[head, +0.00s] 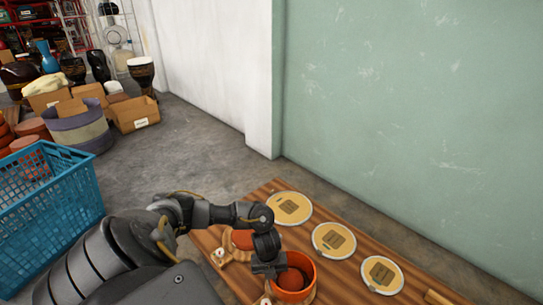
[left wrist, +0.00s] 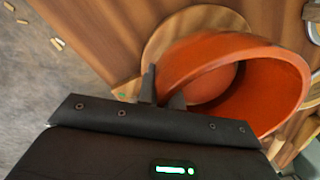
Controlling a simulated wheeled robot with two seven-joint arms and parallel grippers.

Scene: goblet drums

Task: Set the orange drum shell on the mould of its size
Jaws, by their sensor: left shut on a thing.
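The orange drum shell (head: 306,266) is an open ring near the front of the wooden table. My left gripper (head: 270,270) is shut on the shell's wall at its left side. In the left wrist view the fingers (left wrist: 163,92) pinch the rim of the shell (left wrist: 285,85). A reddish rounded mould shows inside the shell (head: 291,280), with its round wooden base (left wrist: 185,33) beneath. I cannot tell whether the shell rests on the base or hangs just above it. Another reddish mould (head: 242,240) stands behind, partly hidden by my arm. My right gripper is not in view.
Several round pale discs with brown labels lie along the table's back, such as the middle one (head: 322,236). A wooden stick (head: 438,298) lies at the right. A blue crate (head: 45,215) stands left on the floor. A green wall (head: 420,120) rises behind the table (head: 350,285).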

